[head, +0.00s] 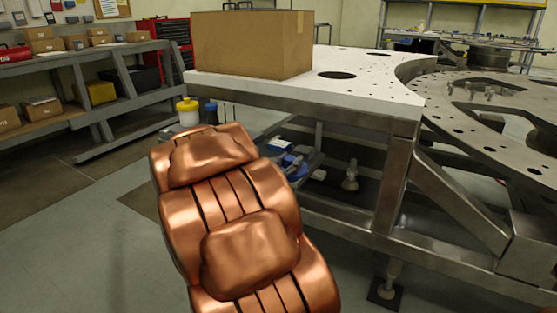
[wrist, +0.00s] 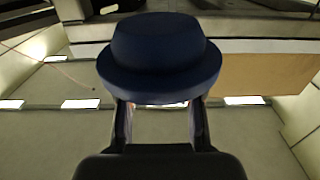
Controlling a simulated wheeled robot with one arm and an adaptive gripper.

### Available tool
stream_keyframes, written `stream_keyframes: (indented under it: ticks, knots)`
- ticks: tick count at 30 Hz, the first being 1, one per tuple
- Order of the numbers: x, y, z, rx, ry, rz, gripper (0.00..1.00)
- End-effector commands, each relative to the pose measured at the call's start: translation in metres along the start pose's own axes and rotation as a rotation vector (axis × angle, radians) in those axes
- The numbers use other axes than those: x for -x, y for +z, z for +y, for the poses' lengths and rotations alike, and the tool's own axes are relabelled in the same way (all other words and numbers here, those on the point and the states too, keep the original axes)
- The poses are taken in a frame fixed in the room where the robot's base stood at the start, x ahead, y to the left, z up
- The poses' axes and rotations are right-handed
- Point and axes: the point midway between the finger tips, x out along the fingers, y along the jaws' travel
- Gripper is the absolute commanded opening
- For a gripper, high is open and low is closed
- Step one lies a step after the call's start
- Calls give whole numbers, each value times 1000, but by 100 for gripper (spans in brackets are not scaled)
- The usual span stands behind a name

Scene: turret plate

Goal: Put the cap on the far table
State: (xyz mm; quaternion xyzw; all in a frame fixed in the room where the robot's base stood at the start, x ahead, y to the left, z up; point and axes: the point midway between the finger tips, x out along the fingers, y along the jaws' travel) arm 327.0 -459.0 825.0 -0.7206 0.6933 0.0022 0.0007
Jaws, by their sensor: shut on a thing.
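The cap (wrist: 160,50) is a dark navy hat with a rounded crown and a brim all round. My gripper (wrist: 160,108) is shut on it in the wrist view, with one finger on each side below the brim. Neither the cap nor the gripper shows in the head view. A white-topped table with holes (head: 375,82) stands ahead in the head view. Another table (head: 425,38) with small items stands at the back right. I cannot tell which one is the far table.
A large cardboard box (head: 252,44) sits on the left of the white top. A round metal turret plate (head: 460,125) adjoins it at right. Grey shelving (head: 65,118) with boxes stands at left. The floor (head: 75,240) at lower left is clear.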

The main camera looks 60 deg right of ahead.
Motion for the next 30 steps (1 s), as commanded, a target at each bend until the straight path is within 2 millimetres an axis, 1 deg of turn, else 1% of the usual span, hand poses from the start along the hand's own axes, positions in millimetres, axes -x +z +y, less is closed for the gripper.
stream_keyframes:
  ticks: [1, 3, 13, 20, 22, 30]
  knots:
    - [-2, -7, -2, 3, 0, -1, 0]
    - [-4, -8, -4, 5, 1, 0, 0]
    - [-14, -5, -12, 6, -1, -4, 0]
    - [-18, -4, -15, 0, -1, -2, 0]
    - [-24, 1, -19, -1, 1, 1, 0]
    - [-53, 4, -44, -1, 0, 2, 0]
